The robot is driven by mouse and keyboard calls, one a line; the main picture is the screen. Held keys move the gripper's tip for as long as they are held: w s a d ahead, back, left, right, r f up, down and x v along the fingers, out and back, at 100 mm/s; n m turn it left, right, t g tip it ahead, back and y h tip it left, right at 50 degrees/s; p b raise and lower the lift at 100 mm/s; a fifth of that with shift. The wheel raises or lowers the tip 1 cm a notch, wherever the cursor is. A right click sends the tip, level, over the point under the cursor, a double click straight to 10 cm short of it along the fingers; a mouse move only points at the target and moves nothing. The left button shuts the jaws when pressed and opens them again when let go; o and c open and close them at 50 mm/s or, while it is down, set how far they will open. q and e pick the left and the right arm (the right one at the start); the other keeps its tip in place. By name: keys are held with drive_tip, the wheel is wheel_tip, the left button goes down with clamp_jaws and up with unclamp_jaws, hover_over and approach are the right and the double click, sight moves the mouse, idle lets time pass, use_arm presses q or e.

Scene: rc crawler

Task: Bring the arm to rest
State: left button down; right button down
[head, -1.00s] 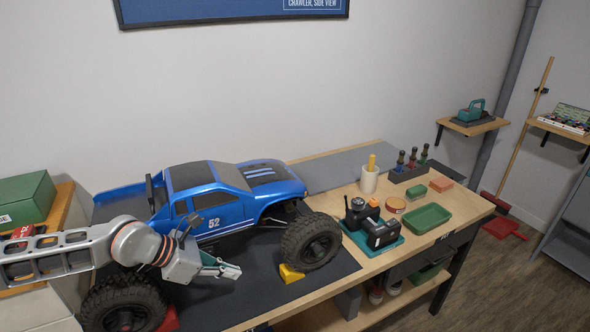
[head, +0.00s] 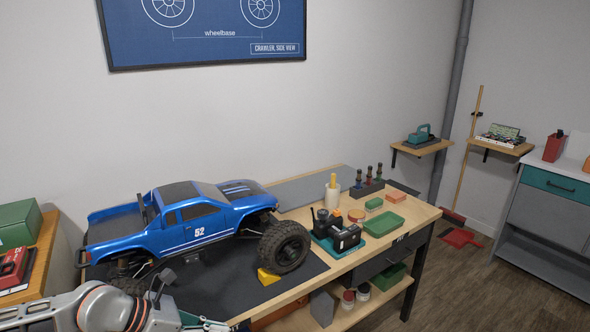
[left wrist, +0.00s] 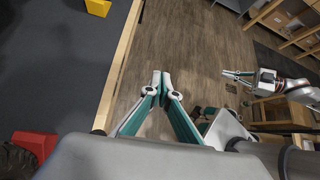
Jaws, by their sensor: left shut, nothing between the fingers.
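My left gripper (head: 207,325) is low at the bottom edge of the head view, in front of the bench, beside the blue crawler truck (head: 190,222) and apart from it. In the left wrist view its fingertips (left wrist: 160,76) meet, with nothing between them, above the wooden floor. The truck stands on a dark mat (head: 215,283), a yellow chock (head: 268,277) at its front wheel. My right gripper (left wrist: 236,75) shows small at the right of the left wrist view, over the floor; its finger gap is too small to judge.
The bench edge (left wrist: 122,60) runs close left of my left gripper in the wrist view, with a red chock (left wrist: 35,144) on the mat. A charger on a teal tray (head: 337,237) and a green tray (head: 384,223) stand on the bench's right.

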use_arm(q)
drive_tip(key=s+d+r+n+t+h, duration=0.1)
drive_tip(key=s+d+r+n+h, duration=0.15)
drive_tip(key=d+n, duration=0.4)
drive_tip(key=s+d+r+n+t+h, duration=0.1)
drive_tip(key=s+d+r+n+h, duration=0.2)
drive_tip(key=d, duration=0.6)
drive_tip(key=w+a+f+n+t+y, duration=0.1)
drive_tip(key=a+f+n+t+y, duration=0.65)
drive_tip(key=n, duration=1.45)
drive_tip(key=s+a+f+n+g+y, duration=0.1)
drive_tip(key=s+a+f+n+y, duration=0.1)
drive_tip(key=s+a+f+n, duration=0.3)
drive_tip(key=s+a+f+n+g+y, duration=0.2)
drive_tip(key=s+a+f+n, duration=0.3)
drive_tip(key=f, duration=0.9)
drive_tip(key=s+n, duration=0.1)
drive_tip(key=s, duration=0.1)
drive_tip(key=shift+s+a, duration=0.25)
drive_tip(key=shift+s, duration=0.15)
drive_tip(key=c, duration=2.8)
unclamp_jaws()
drive_tip(key=shift+r, duration=0.1)
